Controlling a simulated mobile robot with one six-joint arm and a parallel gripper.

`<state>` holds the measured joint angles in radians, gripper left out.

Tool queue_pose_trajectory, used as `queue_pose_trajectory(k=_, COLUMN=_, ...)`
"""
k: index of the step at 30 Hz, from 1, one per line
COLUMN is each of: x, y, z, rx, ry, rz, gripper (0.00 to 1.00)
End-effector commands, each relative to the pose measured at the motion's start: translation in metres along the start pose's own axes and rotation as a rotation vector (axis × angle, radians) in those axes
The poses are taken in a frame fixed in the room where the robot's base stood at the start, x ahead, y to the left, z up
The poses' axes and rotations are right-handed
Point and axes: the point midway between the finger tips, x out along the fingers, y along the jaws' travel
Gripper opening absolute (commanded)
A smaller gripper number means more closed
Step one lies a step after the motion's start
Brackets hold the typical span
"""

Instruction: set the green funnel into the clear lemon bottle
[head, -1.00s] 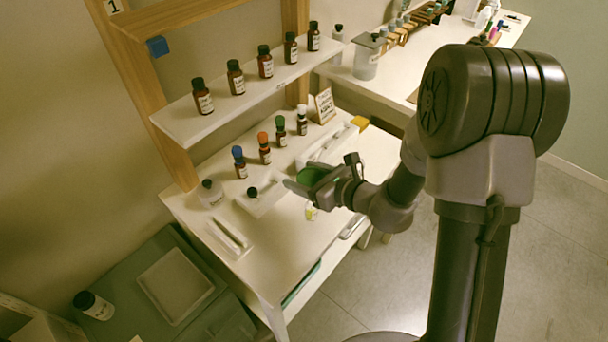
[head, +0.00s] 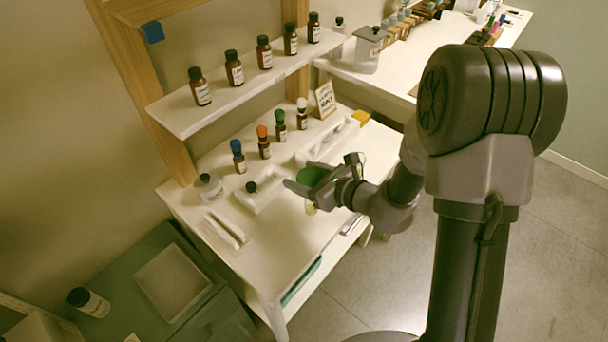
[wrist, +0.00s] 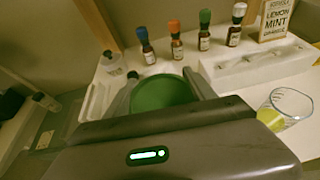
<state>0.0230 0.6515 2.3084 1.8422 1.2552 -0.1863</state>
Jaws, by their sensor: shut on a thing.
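The green funnel (wrist: 163,92) is held between the two fingers of my gripper (wrist: 162,84), wide mouth facing the wrist camera. In the head view the funnel (head: 312,175) shows between the jaws of my gripper (head: 303,185), above the white table. The clear lemon bottle (wrist: 290,103) is at the right of the wrist view, a clear open vessel with yellow low on it. It is apart from the funnel, to the right of my fingers. In the head view only a yellow-tinted bit of it (head: 310,209) shows below my gripper.
Brown bottles with blue (head: 238,156), orange (head: 263,142), green (head: 280,126) and white (head: 302,113) caps stand in a row behind. A white holder (wrist: 255,66) lies behind the clear bottle, near a sign (wrist: 278,19). A shelf (head: 245,90) overhangs the back. The table's front is mostly bare.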

Motion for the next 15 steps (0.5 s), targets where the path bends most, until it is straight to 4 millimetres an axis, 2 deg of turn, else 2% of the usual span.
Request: queue_pose_trajectory(k=15, x=0.005, y=0.000, z=-0.013, rx=0.000, ry=0.000, rz=0.000, gripper=0.25)
